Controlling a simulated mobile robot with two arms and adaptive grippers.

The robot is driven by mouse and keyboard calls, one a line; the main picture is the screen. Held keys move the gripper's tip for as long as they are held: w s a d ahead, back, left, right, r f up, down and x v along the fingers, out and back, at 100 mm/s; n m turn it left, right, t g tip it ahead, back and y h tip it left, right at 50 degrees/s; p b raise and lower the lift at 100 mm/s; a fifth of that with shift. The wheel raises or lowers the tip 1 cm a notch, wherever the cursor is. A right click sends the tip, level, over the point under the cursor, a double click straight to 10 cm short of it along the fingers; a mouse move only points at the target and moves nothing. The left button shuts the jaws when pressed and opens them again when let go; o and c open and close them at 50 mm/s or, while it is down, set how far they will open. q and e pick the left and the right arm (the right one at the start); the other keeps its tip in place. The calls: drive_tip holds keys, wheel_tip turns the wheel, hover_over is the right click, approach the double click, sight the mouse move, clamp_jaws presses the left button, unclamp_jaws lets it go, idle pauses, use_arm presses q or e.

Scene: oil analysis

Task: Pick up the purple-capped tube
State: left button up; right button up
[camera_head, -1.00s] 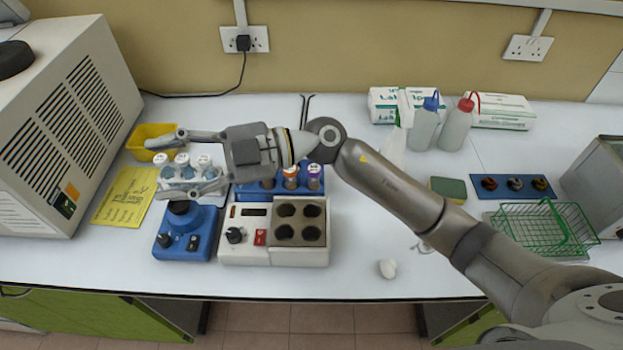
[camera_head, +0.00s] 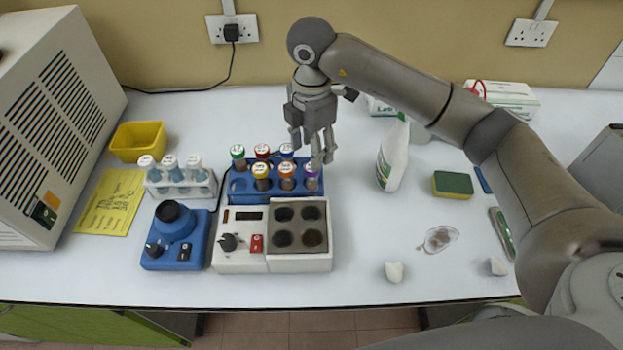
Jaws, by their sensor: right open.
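The purple-capped tube (camera_head: 312,178) stands upright in the front right corner of the blue rack (camera_head: 240,187). Its purple cap shows just under my right gripper's fingers. My right gripper (camera_head: 322,158) points downward with its fingers at the right end of the rack, above and slightly behind the purple cap. It is open, with nothing seen held in it. I cannot tell whether a finger touches the cap. My left gripper is not in view.
Green, red, blue, yellow and orange-capped tubes share the rack. A white rack of white-capped tubes (camera_head: 176,183) stands left. The grey-topped heating block (camera_head: 240,258) and blue mixer (camera_head: 160,262) are in front. A spray bottle (camera_head: 393,158) and sponge (camera_head: 452,185) stand right.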

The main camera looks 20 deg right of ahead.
sight(312, 174)
wheel_tip(312, 174, down, 3)
drive_tip(key=shift+p, duration=0.3)
drive_tip(key=shift+s+f+p, duration=0.15)
drive_tip(key=shift+f+p, duration=0.4)
drive_tip(key=shift+f, duration=0.1)
wheel_tip(312, 174, down, 3)
drive_tip(key=shift+s+f+p, duration=0.1)
drive_tip(key=shift+f+p, duration=0.05)
drive_tip(key=shift+p, duration=0.55)
drive_tip(key=shift+f, duration=0.4)
drive_tip(key=shift+c, duration=0.4)
drive_tip(key=c, duration=0.8)
